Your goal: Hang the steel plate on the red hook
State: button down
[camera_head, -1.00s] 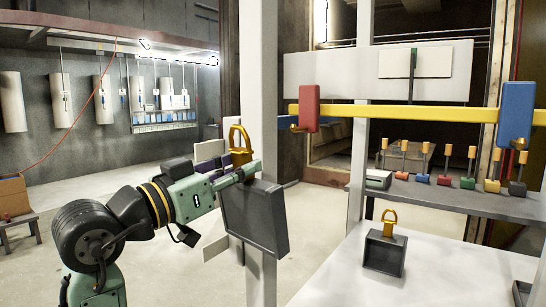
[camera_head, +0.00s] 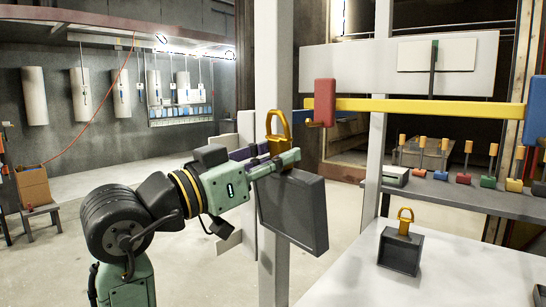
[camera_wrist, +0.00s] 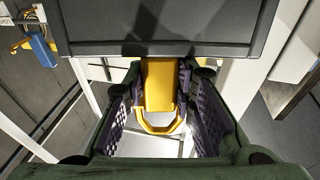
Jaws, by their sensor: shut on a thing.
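My gripper (camera_head: 283,160) is shut on the yellow hanger at the top of a dark grey steel plate (camera_head: 293,210). The hanger's yellow loop (camera_head: 278,132) stands up above the fingers. The plate hangs below the fingers, slightly tilted, in front of a white post. In the wrist view the yellow hanger (camera_wrist: 159,85) sits between the two fingers, with the dark plate (camera_wrist: 160,28) beyond. The red hook (camera_head: 324,102) is on a yellow rail, up and to the right of the plate. The plate is apart from the hook.
The yellow rail (camera_head: 430,107) also carries a blue hook (camera_head: 536,110) at the right. A smaller dark block with a yellow loop (camera_head: 401,247) stands on the white table (camera_head: 450,275). Several coloured pieces with orange handles line the grey shelf (camera_head: 480,203). The white post (camera_head: 278,75) is close behind the plate.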

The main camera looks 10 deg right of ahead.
jog(key=w+d+f, duration=0.1)
jog(key=w+d, duration=0.6)
jog(key=d, duration=0.2)
jog(key=shift+p, duration=0.3)
dwell(1.0)
jog(key=shift+f+b, duration=0.55)
jog(key=shift+f, duration=0.15)
dwell(1.6)
jog(key=shift+a+r+y+p, duration=0.15)
jog(key=shift+y+p, duration=0.15)
jog(key=shift+p, duration=0.3)
dwell(0.4)
jog(key=shift+s+a+g+y+p, duration=0.25)
jog(key=shift+g+y+p, duration=0.3)
jog(key=shift+p, duration=0.65)
